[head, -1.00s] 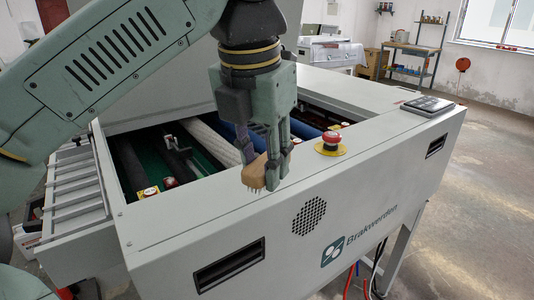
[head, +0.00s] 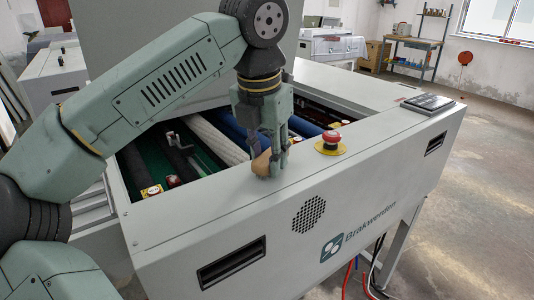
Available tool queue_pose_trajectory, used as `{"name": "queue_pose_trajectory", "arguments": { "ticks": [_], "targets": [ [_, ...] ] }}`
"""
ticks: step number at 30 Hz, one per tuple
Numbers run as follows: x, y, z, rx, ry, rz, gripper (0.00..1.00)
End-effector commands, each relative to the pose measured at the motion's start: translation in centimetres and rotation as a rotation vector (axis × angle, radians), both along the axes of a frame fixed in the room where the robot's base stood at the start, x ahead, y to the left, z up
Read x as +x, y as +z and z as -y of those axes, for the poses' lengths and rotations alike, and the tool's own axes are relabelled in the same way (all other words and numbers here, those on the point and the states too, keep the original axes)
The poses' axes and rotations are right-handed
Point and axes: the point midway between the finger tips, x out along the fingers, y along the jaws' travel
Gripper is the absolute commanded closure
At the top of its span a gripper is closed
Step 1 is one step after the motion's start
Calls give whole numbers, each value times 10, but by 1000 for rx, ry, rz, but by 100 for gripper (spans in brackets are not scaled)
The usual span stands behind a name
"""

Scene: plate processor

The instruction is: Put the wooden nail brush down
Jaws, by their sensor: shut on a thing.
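The wooden nail brush (head: 261,162) is a small light-brown block in the head view. My gripper (head: 268,160) points down and is shut on it. The brush is at the inner edge of the flat front rim (head: 205,206) of the plate processor, left of the red emergency button (head: 331,138). Its bristles are hard to make out now, and I cannot tell whether it touches the rim. The fingers hide part of the brush.
The processor's open bay (head: 160,165) with several rollers lies behind and left of the brush. A control panel (head: 427,104) sits at the right end of the rim. The rim's left stretch is clear. A shelf (head: 430,45) stands far back.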

Motion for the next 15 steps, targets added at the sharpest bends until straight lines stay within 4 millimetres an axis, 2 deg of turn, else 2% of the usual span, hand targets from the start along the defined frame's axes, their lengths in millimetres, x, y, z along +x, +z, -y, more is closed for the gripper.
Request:
{"name": "queue_pose_trajectory", "arguments": {
  "ticks": [6,7,15],
  "targets": [
    [0,-4,0,0,0,0,100],
    [0,-4,0,0,0,0,70],
    [0,-3,0,1,0,-1,52]
  ]
}}
